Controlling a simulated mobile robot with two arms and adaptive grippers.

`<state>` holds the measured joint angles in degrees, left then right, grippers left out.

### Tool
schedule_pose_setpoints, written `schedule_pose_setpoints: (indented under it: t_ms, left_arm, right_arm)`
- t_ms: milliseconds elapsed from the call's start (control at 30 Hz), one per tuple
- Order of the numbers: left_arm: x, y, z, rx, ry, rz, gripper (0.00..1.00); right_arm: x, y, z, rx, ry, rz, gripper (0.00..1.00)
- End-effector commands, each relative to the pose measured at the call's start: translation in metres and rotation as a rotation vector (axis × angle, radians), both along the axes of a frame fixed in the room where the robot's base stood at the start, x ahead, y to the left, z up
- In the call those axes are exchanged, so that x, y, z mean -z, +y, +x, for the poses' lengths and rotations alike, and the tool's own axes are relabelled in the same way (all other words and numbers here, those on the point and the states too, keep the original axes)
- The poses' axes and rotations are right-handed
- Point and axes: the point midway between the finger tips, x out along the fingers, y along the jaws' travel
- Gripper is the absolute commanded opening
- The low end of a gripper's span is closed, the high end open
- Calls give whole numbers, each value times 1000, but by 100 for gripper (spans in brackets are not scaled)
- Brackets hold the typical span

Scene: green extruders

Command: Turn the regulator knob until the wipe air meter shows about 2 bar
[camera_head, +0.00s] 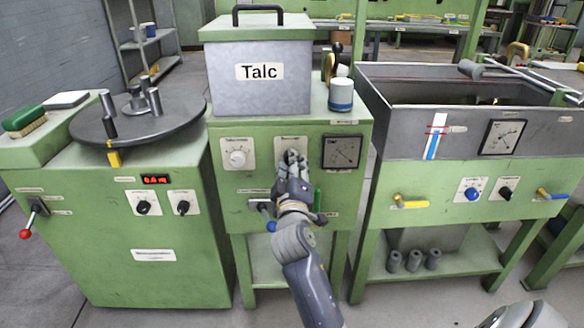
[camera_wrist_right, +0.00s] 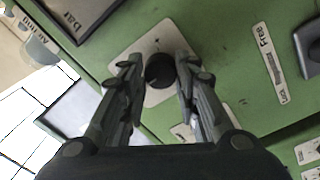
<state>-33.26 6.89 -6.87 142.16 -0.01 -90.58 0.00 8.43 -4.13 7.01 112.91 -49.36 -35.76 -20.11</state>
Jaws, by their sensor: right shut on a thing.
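The regulator knob (camera_wrist_right: 160,70) is black and round on a pale square plate. In the wrist view it sits between the fingertips of my right gripper (camera_wrist_right: 160,78), which is shut on it. In the head view my right gripper (camera_head: 292,160) reaches the front of the middle green cabinet and hides the knob. A square dark-framed meter (camera_head: 342,152) is just right of the knob's plate. Its needle is too small to read. Only its edge, marked "bar" (camera_wrist_right: 76,20), shows in the wrist view. My left gripper is not in view.
A white dial (camera_head: 237,158) is left of the knob. A grey Talc box (camera_head: 262,72) stands on the cabinet. A turntable machine (camera_head: 138,120) is at left. A grey tank (camera_head: 450,110) with another meter (camera_head: 502,137) and yellow and blue handles is at right.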

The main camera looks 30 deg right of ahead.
Motion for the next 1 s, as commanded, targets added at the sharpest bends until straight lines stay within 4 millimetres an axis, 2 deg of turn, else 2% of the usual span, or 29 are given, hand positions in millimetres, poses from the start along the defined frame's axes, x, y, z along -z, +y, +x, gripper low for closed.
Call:
schedule_pose_setpoints:
  t_ms: [367,400,500,833,1000]
  left_arm:
    - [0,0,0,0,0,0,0]
    - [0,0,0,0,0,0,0]
    - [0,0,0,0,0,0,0]
    - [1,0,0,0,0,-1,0]
    - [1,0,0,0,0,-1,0]
  right_arm:
    - [2,-1,0,2,1,6,5]
    - [2,-1,0,2,1,6,31]
    - [1,0,0,1,1,5,50]
    - [-1,0,0,1,-2,4,50]
    - [-21,-1,0,1,-7,1,50]
